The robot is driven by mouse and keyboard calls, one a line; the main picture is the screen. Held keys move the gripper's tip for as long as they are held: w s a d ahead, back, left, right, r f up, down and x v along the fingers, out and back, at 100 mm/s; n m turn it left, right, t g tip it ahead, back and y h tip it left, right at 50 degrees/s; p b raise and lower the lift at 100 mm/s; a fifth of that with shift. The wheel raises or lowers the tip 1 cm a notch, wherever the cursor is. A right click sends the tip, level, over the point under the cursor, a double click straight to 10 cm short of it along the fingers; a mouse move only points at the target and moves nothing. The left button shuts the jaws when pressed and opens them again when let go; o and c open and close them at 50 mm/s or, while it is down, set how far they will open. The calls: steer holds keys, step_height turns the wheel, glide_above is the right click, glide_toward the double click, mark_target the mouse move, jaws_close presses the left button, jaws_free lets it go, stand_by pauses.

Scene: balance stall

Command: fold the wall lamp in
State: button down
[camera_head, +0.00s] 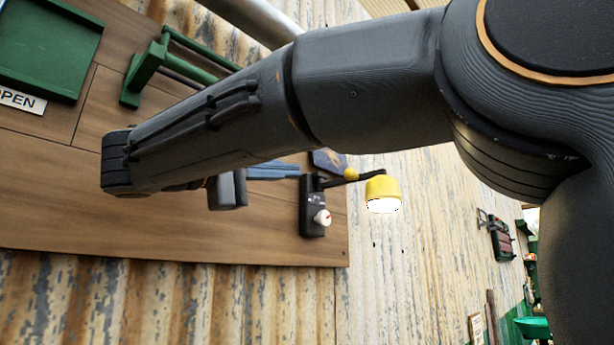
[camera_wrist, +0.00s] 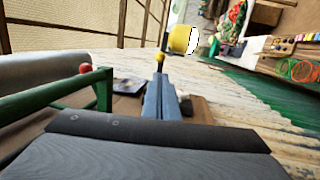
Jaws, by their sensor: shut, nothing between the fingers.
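The wall lamp has a lit yellow shade (camera_head: 383,190) on a thin dark arm with a yellow ball (camera_head: 351,174). Its black mount (camera_head: 312,212) with a white knob sits near the right edge of the wooden board. The shade stands out to the right, beyond the board. My gripper (camera_head: 296,172) is shut and empty, its blue-grey fingers pointing right towards the lamp, left of the ball with a gap. In the wrist view the shade (camera_wrist: 180,38) and ball (camera_wrist: 160,57) appear just beyond the fingertips (camera_wrist: 159,78). The lamp's mount is mostly hidden there.
A green bracket frame (camera_head: 150,70) and a green tray (camera_head: 50,40) are on the wooden board (camera_head: 150,225), left of the lamp. A dark plaque (camera_head: 328,160) is close behind the lamp arm. Corrugated wall is free to the right.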

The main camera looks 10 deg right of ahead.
steer(key=p, duration=0.5)
glide_toward(345, 175)
steer(key=x, duration=0.5)
steer(key=shift+r, duration=0.15)
steer(key=shift+w+d+p, duration=0.3)
steer(key=shift+w+d, duration=0.05)
steer(key=shift+d, duration=0.2)
